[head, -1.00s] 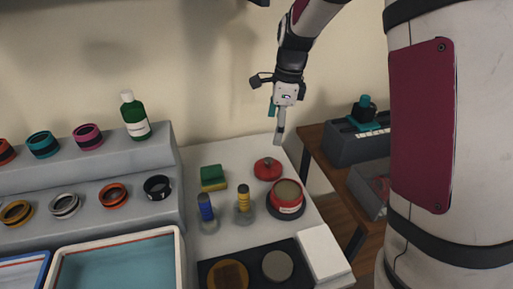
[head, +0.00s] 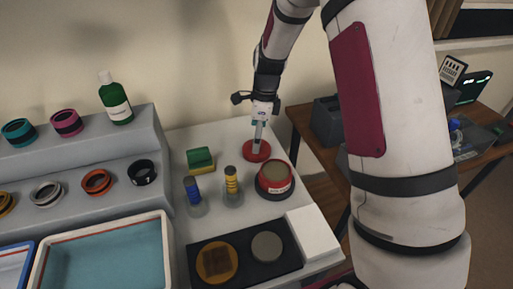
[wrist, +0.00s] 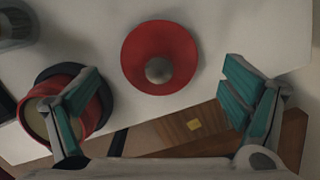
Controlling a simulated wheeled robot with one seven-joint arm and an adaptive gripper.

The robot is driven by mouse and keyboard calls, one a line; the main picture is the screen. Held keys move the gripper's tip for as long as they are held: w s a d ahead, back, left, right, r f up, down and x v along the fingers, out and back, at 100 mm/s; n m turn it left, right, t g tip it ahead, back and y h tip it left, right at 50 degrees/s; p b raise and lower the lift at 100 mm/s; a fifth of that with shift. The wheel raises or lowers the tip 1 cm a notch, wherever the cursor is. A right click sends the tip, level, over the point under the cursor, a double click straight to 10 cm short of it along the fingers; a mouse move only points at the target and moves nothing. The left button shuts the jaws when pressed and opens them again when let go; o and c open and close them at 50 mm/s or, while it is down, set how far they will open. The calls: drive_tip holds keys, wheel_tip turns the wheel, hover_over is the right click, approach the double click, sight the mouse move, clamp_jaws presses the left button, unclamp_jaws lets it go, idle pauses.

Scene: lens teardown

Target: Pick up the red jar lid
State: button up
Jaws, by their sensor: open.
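The red jar lid (head: 257,151) is a round red disc with a grey knob, lying on the white table behind the red jar. In the wrist view the lid (wrist: 160,57) sits near the top middle, knob facing me. My gripper (head: 259,143) is above the lid and hides part of it in the head view. In the wrist view my gripper (wrist: 158,108) has its teal fingers spread wide, left and right of the lid, with nothing between them. The red jar (head: 275,177), open at the top with brownish contents, stands on a dark base; it also shows beside the left finger (wrist: 65,103).
A white block (head: 315,232) lies at the table's right front. The table edge (wrist: 130,125) runs close to the lid.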

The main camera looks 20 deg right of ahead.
sight(265, 153)
wheel_tip(265, 153, down, 4)
drive_tip(key=shift+a+r, duration=0.15)
drive_tip(key=shift+r, duration=0.05)
drive_tip(key=c, duration=1)
